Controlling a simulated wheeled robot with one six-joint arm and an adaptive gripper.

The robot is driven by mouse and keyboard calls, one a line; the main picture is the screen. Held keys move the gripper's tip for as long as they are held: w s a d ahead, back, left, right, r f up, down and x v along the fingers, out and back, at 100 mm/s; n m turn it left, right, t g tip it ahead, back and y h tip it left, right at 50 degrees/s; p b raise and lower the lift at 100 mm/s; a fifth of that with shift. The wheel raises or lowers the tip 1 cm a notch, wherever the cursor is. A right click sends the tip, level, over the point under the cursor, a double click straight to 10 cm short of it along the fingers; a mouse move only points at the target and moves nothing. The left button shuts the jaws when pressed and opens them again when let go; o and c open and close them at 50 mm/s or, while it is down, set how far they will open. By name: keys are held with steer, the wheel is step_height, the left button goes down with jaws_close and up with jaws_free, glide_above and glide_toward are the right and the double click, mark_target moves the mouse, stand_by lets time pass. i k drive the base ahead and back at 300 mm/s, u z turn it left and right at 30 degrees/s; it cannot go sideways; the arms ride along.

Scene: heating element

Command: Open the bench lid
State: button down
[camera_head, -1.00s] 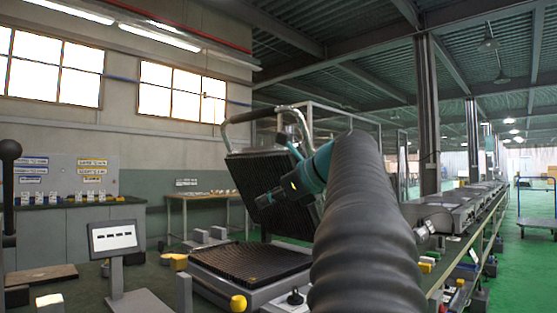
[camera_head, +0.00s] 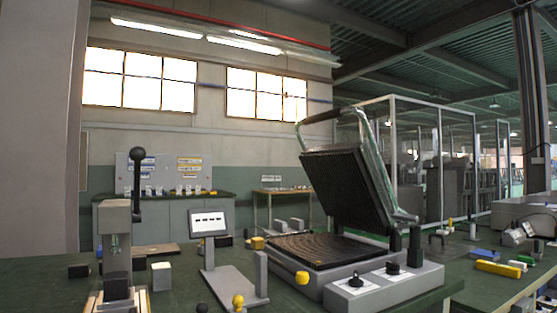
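The bench lid (camera_head: 345,187) is a dark ribbed plate on the heating unit, right of the middle. It stands raised and tilted back, well clear of the lower plate. Its curved handle (camera_head: 322,116) is at the top, with a metal side arm (camera_head: 378,160) running down to the hinge. The ribbed lower plate (camera_head: 318,249) lies bare in the grey base (camera_head: 338,268). A control box with dark knobs (camera_head: 385,282) sits at the base's front right. My gripper is out of view.
A lever press (camera_head: 117,250) stands at the left front of the green bench. A small display on a stand (camera_head: 208,223) is between it and the heating unit. Yellow and green pieces (camera_head: 498,268) lie on the right bench. A grey pillar (camera_head: 40,130) fills the left edge.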

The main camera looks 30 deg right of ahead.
mark_target(350, 181)
steer(key=u, duration=1.45)
steer(key=k, duration=0.9)
steer(key=z, duration=1.85)
steer(key=i, duration=0.1)
steer(key=u, duration=0.3)
